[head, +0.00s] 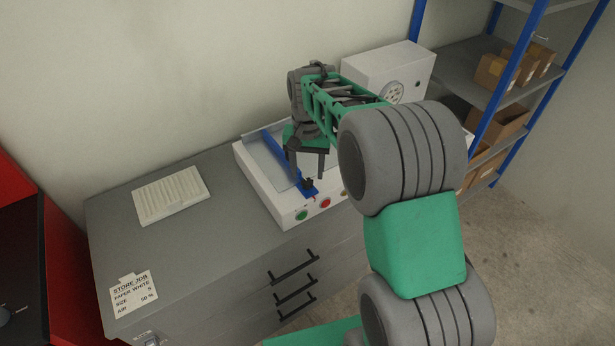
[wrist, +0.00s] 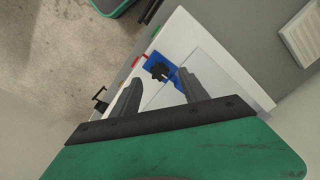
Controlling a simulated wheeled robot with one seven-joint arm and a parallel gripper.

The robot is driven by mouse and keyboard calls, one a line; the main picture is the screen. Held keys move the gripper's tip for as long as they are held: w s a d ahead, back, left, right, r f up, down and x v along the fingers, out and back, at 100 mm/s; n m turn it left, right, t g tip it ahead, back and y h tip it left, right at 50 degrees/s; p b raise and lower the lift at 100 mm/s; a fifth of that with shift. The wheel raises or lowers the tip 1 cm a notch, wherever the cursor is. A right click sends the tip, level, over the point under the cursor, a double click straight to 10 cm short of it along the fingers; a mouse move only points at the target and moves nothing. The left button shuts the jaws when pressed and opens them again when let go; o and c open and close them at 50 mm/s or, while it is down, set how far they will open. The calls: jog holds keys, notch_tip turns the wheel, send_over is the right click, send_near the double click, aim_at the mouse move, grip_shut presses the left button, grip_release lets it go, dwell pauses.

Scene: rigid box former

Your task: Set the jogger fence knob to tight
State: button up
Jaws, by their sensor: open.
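The jogger (head: 280,208) is a white box with a grey tray top and a blue fence (head: 275,150) on the grey cabinet. Its black fence knob (head: 308,183) sits on a blue plate at the front; the knob also shows in the wrist view (wrist: 159,71). My gripper (head: 307,178) is open and points down over the front of the jogger. In the wrist view, the knob lies beyond and between the fingertips (wrist: 158,78), with nothing held. I cannot tell whether the fingertips are level with the knob. The knob's marks are too small to read.
Green (head: 302,215) and red (head: 325,203) buttons sit on the jogger's front. A white box with a dial (head: 385,68) stands behind. A white pad (head: 170,195) and a job card (head: 134,293) lie at left. Blue shelves with cartons (head: 497,72) stand right.

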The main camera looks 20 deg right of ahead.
aim_at(306, 179)
notch_tip(306, 179, up, 5)
jog(key=shift+f, duration=0.2)
jog(key=shift+w+n, duration=0.2)
jog(key=shift+n, duration=0.2)
jog(key=shift+w+f+n+t, duration=0.3)
jog(key=shift+f+n, duration=0.3)
jog(key=shift+f, duration=0.15)
jog(key=s+f+n, duration=0.2)
jog(key=s+f, duration=0.4)
jog(key=s, duration=0.7)
jog(key=s+r+t, duration=0.1)
jog(key=s+r, duration=0.2)
jog(key=s, duration=0.6)
jog(key=r, duration=0.2)
jog(key=w+r+t, duration=0.1)
jog(key=r+t, duration=0.1)
jog(key=r, duration=0.1)
jog(key=shift+w+a+r+n, duration=0.15)
jog(key=shift+a+r+n, duration=0.05)
jog(key=shift+r+n, duration=0.15)
